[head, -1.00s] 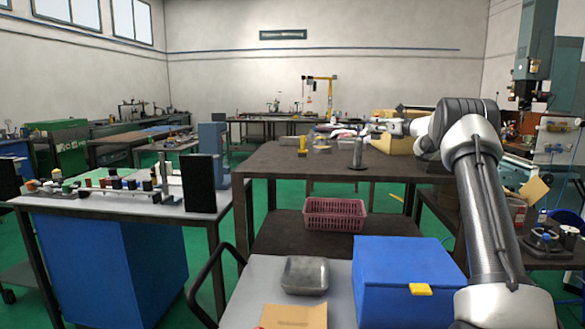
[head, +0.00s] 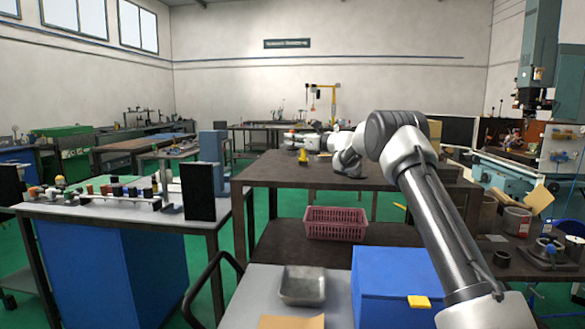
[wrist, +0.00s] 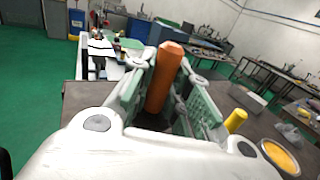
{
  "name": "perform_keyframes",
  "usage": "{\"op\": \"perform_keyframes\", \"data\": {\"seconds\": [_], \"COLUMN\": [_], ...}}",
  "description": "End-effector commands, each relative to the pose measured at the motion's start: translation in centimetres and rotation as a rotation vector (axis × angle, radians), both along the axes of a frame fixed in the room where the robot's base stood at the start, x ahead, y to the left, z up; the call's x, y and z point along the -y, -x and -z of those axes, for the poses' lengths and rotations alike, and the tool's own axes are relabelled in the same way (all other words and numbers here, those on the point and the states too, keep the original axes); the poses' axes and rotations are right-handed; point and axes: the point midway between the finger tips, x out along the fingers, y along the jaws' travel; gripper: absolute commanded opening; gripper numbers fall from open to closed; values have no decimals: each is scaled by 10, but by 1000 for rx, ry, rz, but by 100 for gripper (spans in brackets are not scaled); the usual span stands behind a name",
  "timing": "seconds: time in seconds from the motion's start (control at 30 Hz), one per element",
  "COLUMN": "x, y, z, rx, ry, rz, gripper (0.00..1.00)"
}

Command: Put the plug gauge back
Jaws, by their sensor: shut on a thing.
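An orange, faceted bar (wrist: 163,78), which looks like the plug gauge, stands between the green-grey finger pads of my gripper (wrist: 166,72) in the wrist view. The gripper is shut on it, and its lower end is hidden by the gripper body. In the head view my gripper (head: 303,138) is small, above the brown bench and pointing left; the gauge cannot be made out clearly there. A rail with several small coloured pieces (head: 105,190) lies on the left bench (head: 180,213). I cannot tell which place belongs to the gauge.
A yellow piece (head: 303,157) stands on the brown bench (head: 270,175), below my gripper. A tall black panel (head: 197,191) rises from the left bench's right end. A pink basket (head: 335,222) is on the lower shelf. A metal tray (head: 303,286) and blue box (head: 395,280) are nearer.

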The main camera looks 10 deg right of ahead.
Motion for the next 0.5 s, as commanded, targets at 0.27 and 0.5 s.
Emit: {"op": "perform_keyframes", "data": {"seconds": [0.27,0.5], "x": [1,1], "y": [0,0], "z": [29,68], "rx": [1,0], "ry": [-1,-1], "rz": [0,0], "gripper": [0,0]}}
